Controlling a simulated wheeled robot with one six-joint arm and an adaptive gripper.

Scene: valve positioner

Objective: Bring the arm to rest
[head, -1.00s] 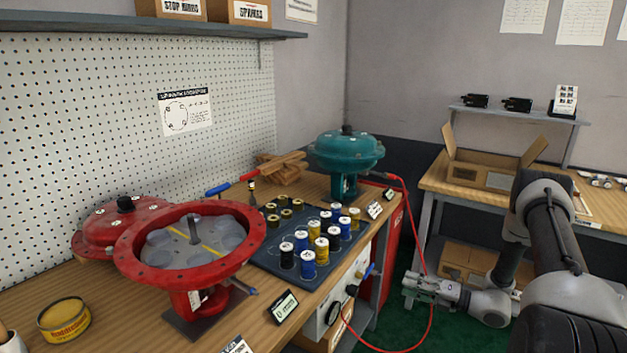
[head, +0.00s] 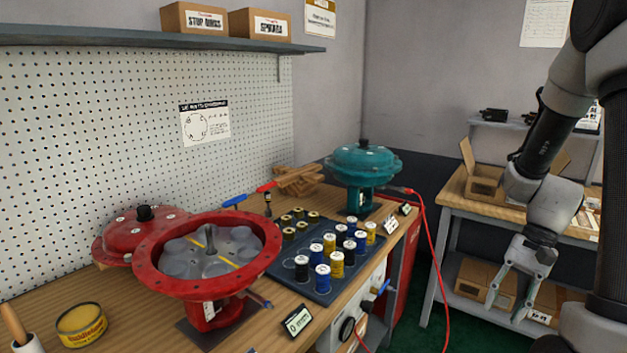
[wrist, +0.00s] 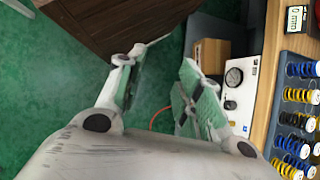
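My gripper (head: 517,283) hangs at the right of the head view, out in front of the workbench, with its fingers pointing down. In the wrist view the two fingers (wrist: 160,95) stand apart with green floor and a thin red hose showing between them, so it is open and empty. My arm comes down from the upper right corner and bends at the elbow above the gripper. The gripper touches nothing that I can see.
A red actuator housing (head: 150,262), a tray (head: 277,262) of colored springs and a teal actuator (head: 362,163) stand on the bench. A red hose (head: 424,215) hangs off its right end. A second table (head: 455,190) with cardboard boxes stands behind my gripper.

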